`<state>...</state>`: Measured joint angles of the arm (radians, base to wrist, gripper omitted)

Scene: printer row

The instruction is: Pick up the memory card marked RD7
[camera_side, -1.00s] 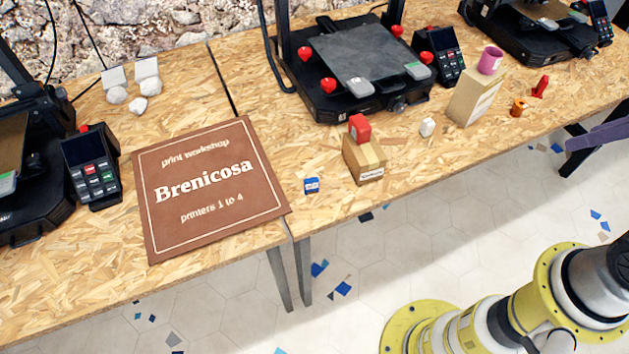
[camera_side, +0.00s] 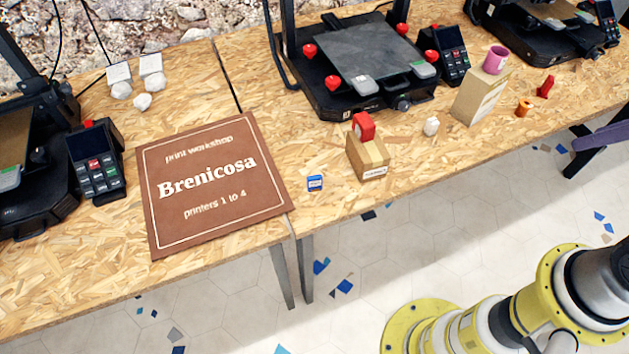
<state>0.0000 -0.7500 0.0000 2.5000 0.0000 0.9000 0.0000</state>
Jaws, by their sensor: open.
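A small blue card (camera_side: 315,183) with a white label lies flat on the chipboard table, right of the brown sign and left of a small cardboard box. The print on its label is too small to read, so I cannot tell whether it says RD7. No other memory card is clear in this view. My gripper is not in view; only part of my arm shows at the lower right, over the floor.
The cardboard box (camera_side: 367,158) with a red piece (camera_side: 363,127) on top stands close right of the card. A brown sign (camera_side: 212,228) lies left. A printer (camera_side: 360,65) stands behind. A taller box (camera_side: 479,97) bears a purple cup (camera_side: 495,60). The table around the card is clear.

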